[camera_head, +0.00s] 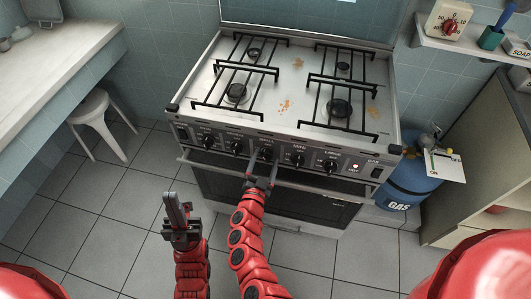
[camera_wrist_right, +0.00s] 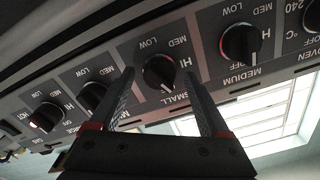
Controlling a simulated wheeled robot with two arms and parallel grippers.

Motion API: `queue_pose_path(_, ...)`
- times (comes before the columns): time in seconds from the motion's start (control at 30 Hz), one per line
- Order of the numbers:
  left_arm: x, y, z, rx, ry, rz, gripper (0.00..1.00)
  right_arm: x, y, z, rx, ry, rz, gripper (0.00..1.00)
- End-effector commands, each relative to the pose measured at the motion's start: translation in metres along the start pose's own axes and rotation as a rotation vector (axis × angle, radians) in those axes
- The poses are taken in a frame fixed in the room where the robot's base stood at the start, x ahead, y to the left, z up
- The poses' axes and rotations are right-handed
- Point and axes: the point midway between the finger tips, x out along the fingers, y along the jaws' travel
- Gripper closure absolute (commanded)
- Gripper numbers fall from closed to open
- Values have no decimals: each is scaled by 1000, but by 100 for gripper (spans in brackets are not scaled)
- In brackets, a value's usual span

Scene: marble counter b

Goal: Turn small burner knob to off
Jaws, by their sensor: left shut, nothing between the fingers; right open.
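The small burner knob (camera_wrist_right: 158,72) is black and round, on the stove's dark front panel, with the label SMALL beside it in the right wrist view. In the head view it is the middle knob (camera_head: 265,153), partly covered by my right gripper (camera_head: 261,172). In the wrist view my right gripper (camera_wrist_right: 158,78) is open, its fingers on either side of this knob. I cannot tell whether they touch it, and its exact setting is unclear. My left gripper (camera_head: 177,208) is shut and empty, above the floor in front of the stove.
The medium knob (camera_wrist_right: 240,42) is beside the right finger in the wrist view; another knob (camera_wrist_right: 92,95) is beside the left. A red light (camera_head: 355,166) glows on the panel. The oven handle (camera_head: 335,190) runs below. A blue gas bottle (camera_head: 412,183) stands right of the stove.

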Motion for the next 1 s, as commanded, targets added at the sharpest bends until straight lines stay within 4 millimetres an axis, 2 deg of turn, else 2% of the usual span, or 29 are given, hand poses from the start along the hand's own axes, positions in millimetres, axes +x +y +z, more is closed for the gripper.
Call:
queue_pose_path(0.47,4,0,-1,0,0,0,100,-6,0,0,-17,-1,0,20)
queue_pose_path(1.0,19,-1,-3,0,0,0,100,-63,0,0,-16,-3,1,20)
